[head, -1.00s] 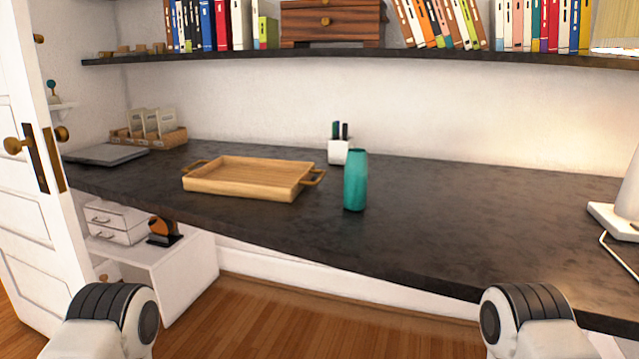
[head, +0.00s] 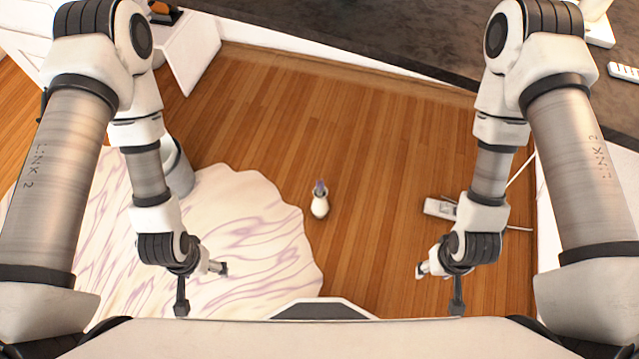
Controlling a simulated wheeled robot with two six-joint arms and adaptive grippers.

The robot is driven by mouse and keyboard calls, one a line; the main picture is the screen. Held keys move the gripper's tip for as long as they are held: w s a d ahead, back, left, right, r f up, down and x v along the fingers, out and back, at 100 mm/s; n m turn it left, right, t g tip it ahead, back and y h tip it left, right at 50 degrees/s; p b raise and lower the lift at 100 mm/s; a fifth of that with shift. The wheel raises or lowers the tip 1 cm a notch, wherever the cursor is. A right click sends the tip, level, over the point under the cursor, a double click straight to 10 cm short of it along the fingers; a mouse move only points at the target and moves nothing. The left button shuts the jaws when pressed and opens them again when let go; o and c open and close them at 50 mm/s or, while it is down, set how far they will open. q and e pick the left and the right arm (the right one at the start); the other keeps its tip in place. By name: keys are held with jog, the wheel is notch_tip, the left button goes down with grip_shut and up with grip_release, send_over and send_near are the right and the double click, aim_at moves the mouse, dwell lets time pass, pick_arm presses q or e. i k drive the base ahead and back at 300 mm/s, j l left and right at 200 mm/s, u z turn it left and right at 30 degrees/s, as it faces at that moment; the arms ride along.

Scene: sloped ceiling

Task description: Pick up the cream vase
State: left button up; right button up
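A small cream vase (head: 320,207) stands on the wooden floor in the middle of the head view, just right of the rug's edge. Something purple shows at its top. My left gripper (head: 201,288) hangs over the rug, lower left of the vase, with its two fingers spread apart and nothing between them. My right gripper (head: 438,288) hangs over the wooden floor, lower right of the vase, also with its fingers spread and empty. Neither gripper touches the vase.
A pale rug with purple veins (head: 240,225) covers the left floor. A grey bin (head: 180,170) stands partly behind my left arm. A power strip (head: 440,208) with a cable lies right of the vase. The dark desk (head: 400,35) spans the top. Wooden floor around the vase is clear.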

aim_at(320, 206)
jog(key=k, duration=0.4)
jog(key=i+j+z, duration=0.2)
jog(key=z, duration=0.15)
jog(key=i+j+z, duration=0.1)
jog(key=j+z, duration=0.25)
jog(key=j, duration=0.15)
jog(key=i+j+z, duration=0.1)
jog(key=j+z, duration=0.3)
